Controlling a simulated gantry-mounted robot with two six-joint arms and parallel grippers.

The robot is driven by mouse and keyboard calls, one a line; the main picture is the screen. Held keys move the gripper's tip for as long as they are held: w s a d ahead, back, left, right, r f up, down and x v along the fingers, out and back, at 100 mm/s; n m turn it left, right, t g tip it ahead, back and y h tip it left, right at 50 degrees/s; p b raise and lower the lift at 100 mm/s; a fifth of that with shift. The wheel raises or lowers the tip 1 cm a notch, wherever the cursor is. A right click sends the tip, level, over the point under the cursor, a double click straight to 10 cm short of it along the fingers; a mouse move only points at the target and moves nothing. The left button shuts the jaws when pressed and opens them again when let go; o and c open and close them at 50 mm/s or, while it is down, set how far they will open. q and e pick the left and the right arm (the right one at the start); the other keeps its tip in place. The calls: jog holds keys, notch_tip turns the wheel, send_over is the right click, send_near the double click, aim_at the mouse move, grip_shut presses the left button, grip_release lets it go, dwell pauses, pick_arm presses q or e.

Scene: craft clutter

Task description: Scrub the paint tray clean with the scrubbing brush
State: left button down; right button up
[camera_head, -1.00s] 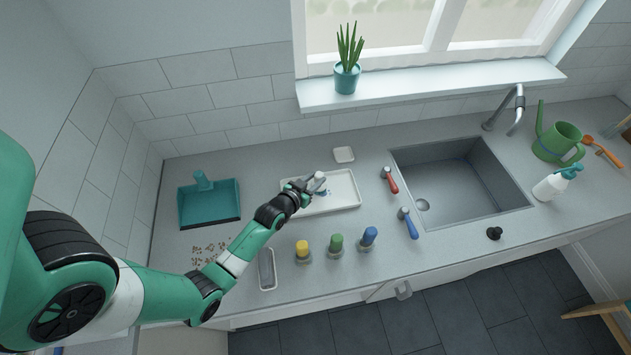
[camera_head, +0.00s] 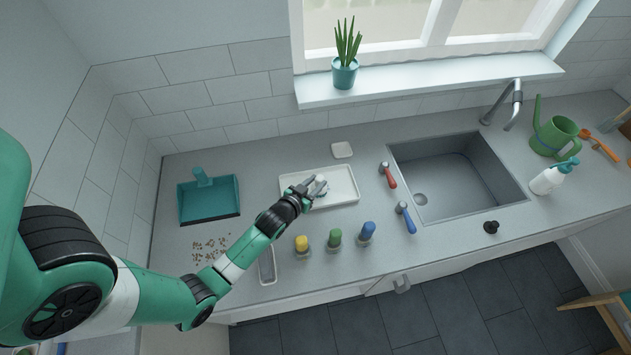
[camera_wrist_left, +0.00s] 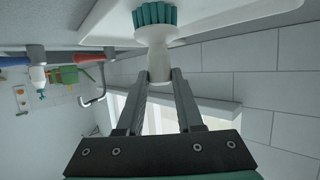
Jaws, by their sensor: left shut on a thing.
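The paint tray (camera_head: 345,181) is a shallow white rectangle on the grey counter; it also shows at the top of the left wrist view (camera_wrist_left: 235,16). My left gripper (camera_head: 314,187) is over the tray's left half. In the left wrist view, its fingers (camera_wrist_left: 160,84) are shut on the white handle of the scrubbing brush (camera_wrist_left: 156,38). The brush's teal bristles point toward the tray; I cannot tell whether they touch it. No blue paint shows on the visible part of the tray; the part under the gripper is hidden. My right gripper is not in view.
A teal dustpan (camera_head: 208,200) lies left, above scattered brown crumbs (camera_head: 210,248). Yellow (camera_head: 302,243), green (camera_head: 335,238) and blue (camera_head: 367,232) topped items stand in front of the tray. Red-handled (camera_head: 388,175) and blue-handled (camera_head: 406,217) tools lie between tray and sink (camera_head: 460,178).

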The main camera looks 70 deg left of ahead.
pick_arm(q)
jog(key=shift+s+d, duration=0.15)
jog(key=shift+d, duration=0.4)
jog(key=shift+a, duration=0.1)
jog(key=shift+a+r+p, duration=0.1)
jog(key=shift+a+p, duration=0.25)
jog(key=shift+a, duration=0.25)
jog(key=shift+w+a+f, duration=0.1)
jog(key=shift+w+a, duration=0.1)
jog(key=shift+a, duration=0.2)
jog(key=shift+w+a+f, duration=0.1)
jog(key=shift+w+a, duration=0.05)
jog(key=shift+a, duration=0.25)
jog(key=shift+a+r, duration=0.1)
jog(key=shift+a, duration=0.45)
